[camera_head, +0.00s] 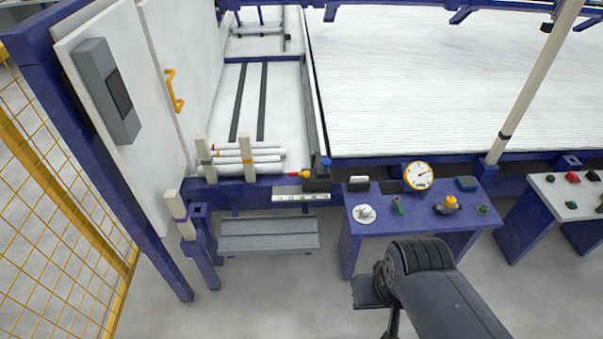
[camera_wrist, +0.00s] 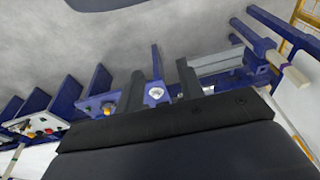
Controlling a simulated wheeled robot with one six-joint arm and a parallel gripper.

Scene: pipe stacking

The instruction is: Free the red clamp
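A small clamp-like fitting with a red tip and orange-yellow middle (camera_head: 300,174) sits at the front right corner of the pipe bay, against a dark block (camera_head: 316,184). It looks like the red clamp, but it is too small to tell whether it is closed. A blue knob (camera_head: 326,162) is just right of it. I cannot pick the clamp out in the wrist view. My gripper shows in the wrist view (camera_wrist: 162,78) with its two dark fingers apart and nothing between them. In the head view it is low, in front of the blue bench, well right of and nearer than the clamp.
White pipes (camera_head: 262,158) lie stacked between cream posts (camera_head: 248,158). The blue bench (camera_head: 395,216) carries a gauge (camera_head: 418,175), a white knob (camera_head: 364,213) and an orange-topped part (camera_head: 450,203). A grey step (camera_head: 268,234) stands below the bay. A yellow mesh fence (camera_head: 60,240) is at left.

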